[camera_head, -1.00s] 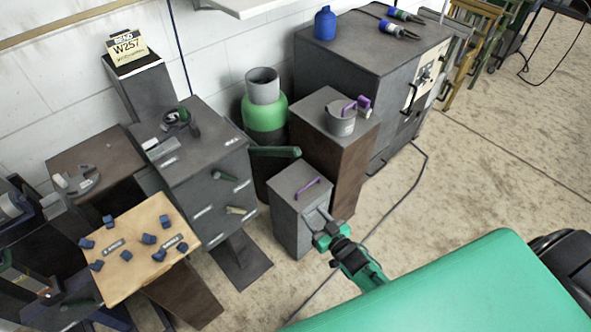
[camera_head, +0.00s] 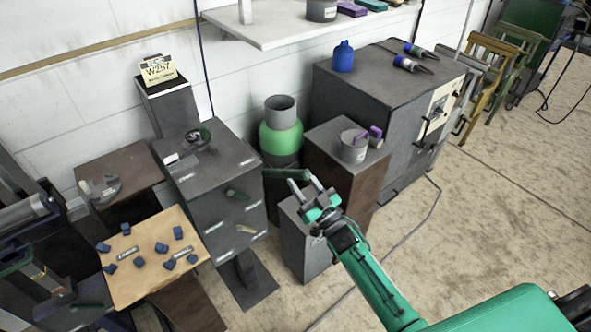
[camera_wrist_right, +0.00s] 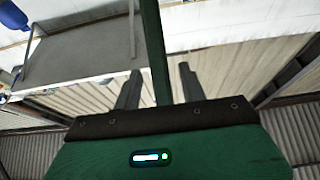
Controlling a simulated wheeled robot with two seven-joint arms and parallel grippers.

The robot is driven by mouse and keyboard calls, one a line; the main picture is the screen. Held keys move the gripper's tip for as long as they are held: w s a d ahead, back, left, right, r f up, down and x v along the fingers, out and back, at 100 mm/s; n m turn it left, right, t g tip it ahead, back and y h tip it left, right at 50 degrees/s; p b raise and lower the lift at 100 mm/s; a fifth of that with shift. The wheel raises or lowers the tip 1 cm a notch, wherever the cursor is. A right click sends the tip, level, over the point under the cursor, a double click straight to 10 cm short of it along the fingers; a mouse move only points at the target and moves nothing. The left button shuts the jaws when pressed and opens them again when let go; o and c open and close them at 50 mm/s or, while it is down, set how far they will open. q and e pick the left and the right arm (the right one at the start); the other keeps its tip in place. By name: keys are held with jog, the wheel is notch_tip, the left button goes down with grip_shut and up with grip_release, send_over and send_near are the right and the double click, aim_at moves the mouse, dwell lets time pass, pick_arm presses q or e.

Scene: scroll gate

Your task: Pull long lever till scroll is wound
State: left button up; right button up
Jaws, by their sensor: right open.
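A long dark green lever (camera_head: 284,174) juts out sideways in front of the green-banded cylinder in the head view. My right gripper (camera_head: 308,184) is open at the lever's right end, above the small grey box. In the right wrist view the lever (camera_wrist_right: 153,45) runs down between my two spread fingers (camera_wrist_right: 160,85), with gaps visible on both sides. Its lower end reaches the gripper's front edge. I cannot identify the scroll for certain. My left gripper is not in view.
The small grey box (camera_head: 302,245) stands under my right gripper. The green-banded cylinder (camera_head: 281,137) and a brown pedestal (camera_head: 343,190) stand close behind. A grey drawer cabinet (camera_head: 225,205) is to the left. Open floor (camera_head: 500,225) lies to the right.

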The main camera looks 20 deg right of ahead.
aim_at(295, 170)
jog(key=shift+x, duration=1.8)
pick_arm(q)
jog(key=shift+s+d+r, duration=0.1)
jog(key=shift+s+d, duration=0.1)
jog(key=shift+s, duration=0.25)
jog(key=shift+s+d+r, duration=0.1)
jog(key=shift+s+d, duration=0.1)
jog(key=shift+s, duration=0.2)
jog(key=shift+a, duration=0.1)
pick_arm(e)
jog(key=shift+c, duration=0.9)
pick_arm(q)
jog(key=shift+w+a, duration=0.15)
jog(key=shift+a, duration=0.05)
pick_arm(e)
grip_shut()
